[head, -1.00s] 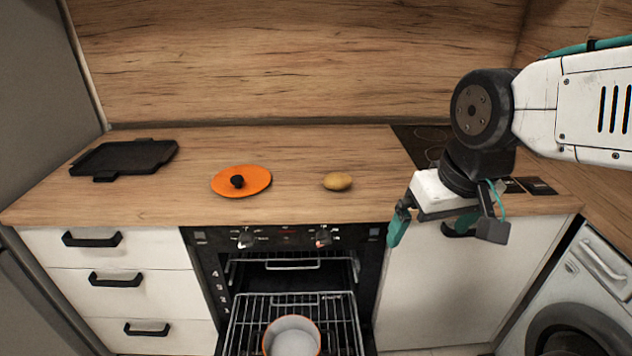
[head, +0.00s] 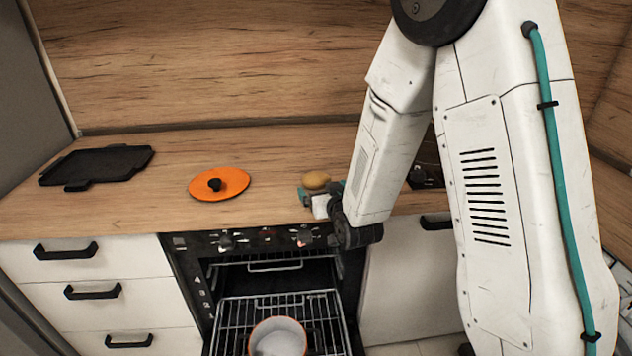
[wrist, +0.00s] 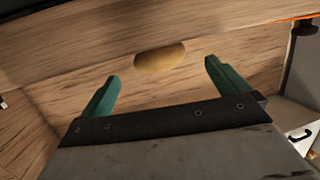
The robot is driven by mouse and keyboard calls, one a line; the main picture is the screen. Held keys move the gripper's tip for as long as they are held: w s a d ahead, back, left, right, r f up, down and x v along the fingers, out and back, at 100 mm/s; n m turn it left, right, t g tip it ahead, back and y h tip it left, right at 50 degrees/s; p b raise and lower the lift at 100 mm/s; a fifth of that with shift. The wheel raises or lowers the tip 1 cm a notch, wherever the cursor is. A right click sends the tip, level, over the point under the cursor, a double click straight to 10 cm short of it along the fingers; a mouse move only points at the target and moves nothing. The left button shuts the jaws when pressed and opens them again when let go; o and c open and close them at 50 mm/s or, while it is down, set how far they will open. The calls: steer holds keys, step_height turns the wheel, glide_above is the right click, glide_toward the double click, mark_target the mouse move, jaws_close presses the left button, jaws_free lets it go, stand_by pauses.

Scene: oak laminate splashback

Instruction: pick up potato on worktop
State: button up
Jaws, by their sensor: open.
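The potato (head: 316,180) is a tan oval on the wooden worktop (head: 120,205), near its front edge and right of the orange lid. In the wrist view the potato (wrist: 160,58) lies ahead of my gripper (wrist: 160,82), roughly centred between the two teal fingertips and a little beyond them. The fingers are spread apart with nothing between them. In the head view my gripper (head: 322,196) is at the potato's near side, partly hidden by my arm. I cannot tell whether a finger touches the potato.
An orange lid (head: 232,182) with a black knob lies left of the potato. A black griddle tray (head: 95,166) is at the far left. The oven below is open, with a pot (head: 277,338) on its rack (head: 235,312). A wooden splashback (head: 200,65) rises behind.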

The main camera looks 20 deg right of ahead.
mark_target(319, 184)
steer(key=x, duration=0.7)
steer(key=shift+w+f, duration=0.25)
steer(key=shift+w, duration=0.15)
steer(key=shift+c, duration=0.3)
steer(key=c, duration=1.1)
